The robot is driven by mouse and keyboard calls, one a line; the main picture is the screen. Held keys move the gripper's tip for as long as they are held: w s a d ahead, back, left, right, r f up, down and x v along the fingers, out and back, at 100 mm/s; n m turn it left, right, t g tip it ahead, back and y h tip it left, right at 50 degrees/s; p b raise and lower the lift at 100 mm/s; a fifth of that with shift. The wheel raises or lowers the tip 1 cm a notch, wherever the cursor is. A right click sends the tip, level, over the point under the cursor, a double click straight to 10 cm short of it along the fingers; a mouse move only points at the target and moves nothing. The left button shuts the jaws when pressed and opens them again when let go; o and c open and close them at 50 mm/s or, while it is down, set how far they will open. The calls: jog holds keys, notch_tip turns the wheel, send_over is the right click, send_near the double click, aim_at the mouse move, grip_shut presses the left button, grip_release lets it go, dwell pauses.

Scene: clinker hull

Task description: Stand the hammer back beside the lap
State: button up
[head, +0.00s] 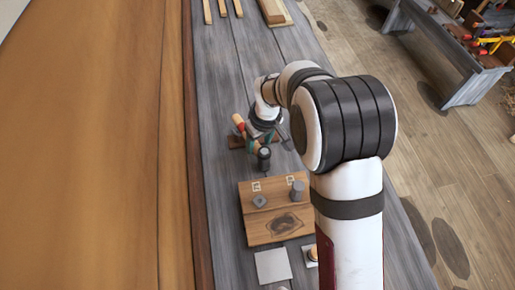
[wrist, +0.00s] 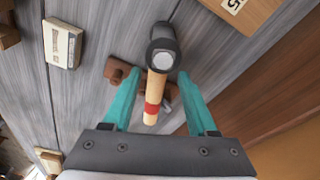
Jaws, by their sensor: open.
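The hammer shows in the wrist view with a dark head (wrist: 162,52) and a pale wooden handle (wrist: 154,90) with a red band. In the head view its dark head (head: 264,157) is just in front of my gripper (head: 259,135), which is partly hidden by my arm. My gripper (wrist: 160,80) is open, its teal fingers apart on either side of the handle. A brown wooden block (wrist: 117,71) lies behind the hammer; I cannot tell whether the hammer touches it. The orange planked hull (head: 100,150) rises along the left; I cannot make out the lap clearly.
A wooden box (head: 253,232) bearing a nut-like piece (head: 259,201) and a grey cylinder (head: 297,190) stands nearer on the grey bench (head: 222,75). A pale square (head: 272,266) lies closer still. A cream block (wrist: 63,43) is at the wrist view's left.

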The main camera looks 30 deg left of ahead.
jog(key=r, duration=0.4)
jog(key=d+r, duration=0.1)
jog(key=r, duration=0.1)
jog(key=shift+s+r, duration=0.25)
jog(key=shift+r, duration=0.15)
jog(key=s+d+r+m, duration=0.1)
jog(key=d+r+m, duration=0.5)
jog(key=d, duration=0.7)
jog(key=s+d+r+m+g, duration=0.1)
jog(key=s+d+r+m, duration=0.1)
jog(key=s+d+m, duration=1.1)
jog(key=s+d, duration=0.3)
jog(key=s, duration=0.2)
jog(key=shift+d+r, duration=0.2)
jog(key=shift+d, duration=0.1)
